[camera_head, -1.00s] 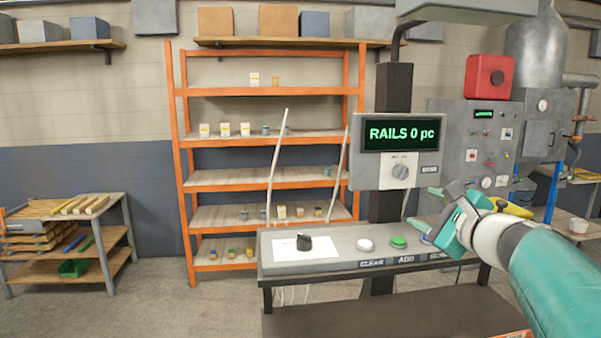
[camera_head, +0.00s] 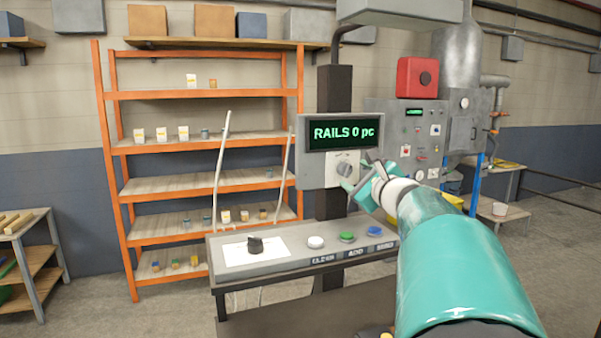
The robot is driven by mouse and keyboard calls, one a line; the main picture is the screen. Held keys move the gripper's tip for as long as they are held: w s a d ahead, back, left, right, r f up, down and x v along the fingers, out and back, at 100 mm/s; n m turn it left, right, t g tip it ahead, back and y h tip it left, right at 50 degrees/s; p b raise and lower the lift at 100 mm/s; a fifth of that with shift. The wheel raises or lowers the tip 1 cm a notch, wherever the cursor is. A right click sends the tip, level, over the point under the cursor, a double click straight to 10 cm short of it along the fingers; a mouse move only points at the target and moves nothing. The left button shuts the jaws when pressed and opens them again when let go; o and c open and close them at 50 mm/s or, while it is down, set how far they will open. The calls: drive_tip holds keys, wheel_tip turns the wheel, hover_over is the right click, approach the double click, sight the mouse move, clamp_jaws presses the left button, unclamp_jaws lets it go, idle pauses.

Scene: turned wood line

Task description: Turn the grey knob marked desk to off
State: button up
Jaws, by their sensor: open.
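The grey knob (camera_head: 344,169) sits on a white plate on the front of the grey display box (camera_head: 305,170), below a screen (camera_head: 342,133) reading "RAILS 0 pc". The small label to the knob's right, seen a second ago, is now hidden behind my gripper, and the knob's marks are too small to read. My gripper (camera_head: 357,176) is open at the right of the knob, its fingers pointing left towards it. One fingertip overlaps the knob's lower right in the picture; I cannot tell whether it touches.
Below stands a grey console (camera_head: 218,256) with a white button (camera_head: 316,242), a green button (camera_head: 347,237), a blue button (camera_head: 375,231) and a black object (camera_head: 255,244) on white paper. An orange shelf rack (camera_head: 118,180) stands behind left. A grey cabinet (camera_head: 385,120) stands right.

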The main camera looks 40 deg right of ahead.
sight(349, 172)
drive_tip(key=shift+x, duration=1.8)
drive_tip(key=shift+c, duration=0.2)
drive_tip(key=c, duration=0.9)
drive_tip(key=shift+c, duration=0.2)
